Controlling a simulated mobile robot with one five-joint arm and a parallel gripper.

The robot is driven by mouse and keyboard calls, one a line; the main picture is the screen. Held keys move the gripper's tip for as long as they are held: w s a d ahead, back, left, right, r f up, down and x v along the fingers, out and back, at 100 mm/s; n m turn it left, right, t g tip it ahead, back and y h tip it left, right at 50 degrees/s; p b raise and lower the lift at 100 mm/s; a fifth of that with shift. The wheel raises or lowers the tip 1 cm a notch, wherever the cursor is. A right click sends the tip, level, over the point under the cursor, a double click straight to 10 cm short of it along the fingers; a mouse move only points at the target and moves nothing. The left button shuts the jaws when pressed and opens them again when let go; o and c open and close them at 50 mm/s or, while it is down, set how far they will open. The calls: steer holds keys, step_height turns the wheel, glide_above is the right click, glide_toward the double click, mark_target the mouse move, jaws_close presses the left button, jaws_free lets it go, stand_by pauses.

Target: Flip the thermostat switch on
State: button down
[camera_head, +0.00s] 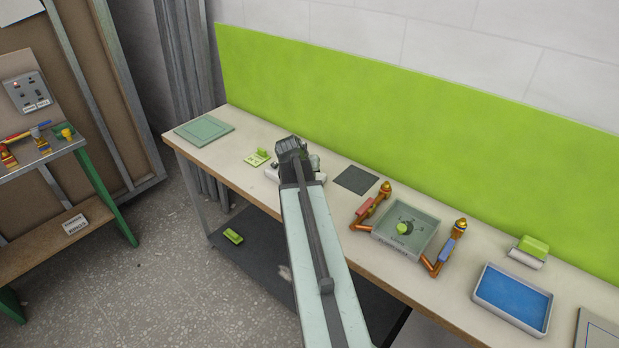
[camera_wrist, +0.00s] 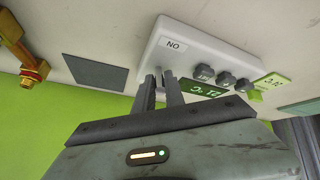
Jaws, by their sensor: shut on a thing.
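The thermostat is a white box (camera_wrist: 210,55) on the bench, seen upside down in the wrist view. It has an ON label, a dark green display (camera_wrist: 203,89) reading about 21 °C, and several dark knobs (camera_wrist: 226,77). My gripper (camera_wrist: 160,77) is at the box's face below the ON label, with its two fingers close together around the small switch there. The fingers hide most of the switch, so its position cannot be told. In the head view my gripper (camera_head: 291,150) covers most of the thermostat (camera_head: 272,175).
A green tag (camera_head: 257,158) lies left of the thermostat and a dark grey pad (camera_head: 355,180) right of it. Further right are a grey tray (camera_head: 432,228) between orange-jointed stands and a blue tray (camera_head: 513,297). A green wall panel (camera_head: 420,120) rises behind the bench.

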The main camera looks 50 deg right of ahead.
steer(key=shift+a+h+b, duration=0.1)
steer(key=shift+h+b, duration=0.2)
steer(key=shift+h, duration=0.1)
steer(key=c, duration=1.4)
jaws_free()
steer(key=p+v, duration=0.6)
steer(key=v, duration=0.1)
steer(key=shift+s+a+r, duration=0.15)
steer(key=shift+a+r, duration=0.1)
